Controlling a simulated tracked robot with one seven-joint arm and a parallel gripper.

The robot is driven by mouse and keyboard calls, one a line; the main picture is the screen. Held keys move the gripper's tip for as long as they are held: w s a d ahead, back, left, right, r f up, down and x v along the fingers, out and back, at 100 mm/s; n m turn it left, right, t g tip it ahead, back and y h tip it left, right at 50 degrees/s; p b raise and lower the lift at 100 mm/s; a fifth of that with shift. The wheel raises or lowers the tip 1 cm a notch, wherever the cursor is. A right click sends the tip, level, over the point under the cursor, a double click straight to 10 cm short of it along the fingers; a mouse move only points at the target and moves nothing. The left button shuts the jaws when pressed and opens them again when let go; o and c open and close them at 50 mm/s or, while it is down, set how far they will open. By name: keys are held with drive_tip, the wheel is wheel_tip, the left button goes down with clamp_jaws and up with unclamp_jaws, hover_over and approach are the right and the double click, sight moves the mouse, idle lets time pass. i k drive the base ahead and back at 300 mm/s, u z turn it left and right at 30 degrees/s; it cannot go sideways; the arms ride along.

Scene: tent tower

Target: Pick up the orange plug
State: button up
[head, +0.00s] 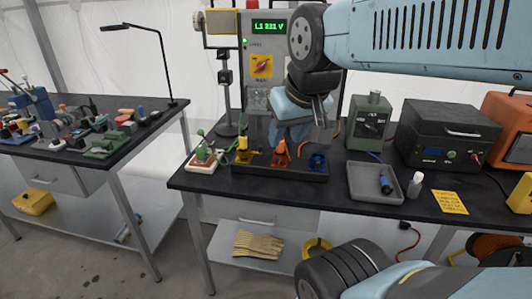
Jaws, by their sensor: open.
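The orange plug (281,154) stands in a dark tray or rack (300,174) on the right-hand workbench. A yellow plug (243,151) stands to its left and a blue one (317,161) to its right in the same rack. My gripper (287,141) points down just above the orange plug and overlaps its top in the picture. Its fingers are small and partly hidden by the hand, but it is open. I cannot tell whether the fingers are around the plug or touching it.
A grey tray (357,195) with a blue cylinder and a white bottle (415,185) stand to the right. A panel with a green display (269,28) rises behind. A green box (370,122) stands back right.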

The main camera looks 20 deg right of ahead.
sight(280, 149)
drive_tip(key=u, duration=0.35)
drive_tip(key=k, duration=1.65)
drive_tip(key=z, duration=0.8)
drive_tip(key=i, duration=1)
drive_tip(key=z, duration=0.05)
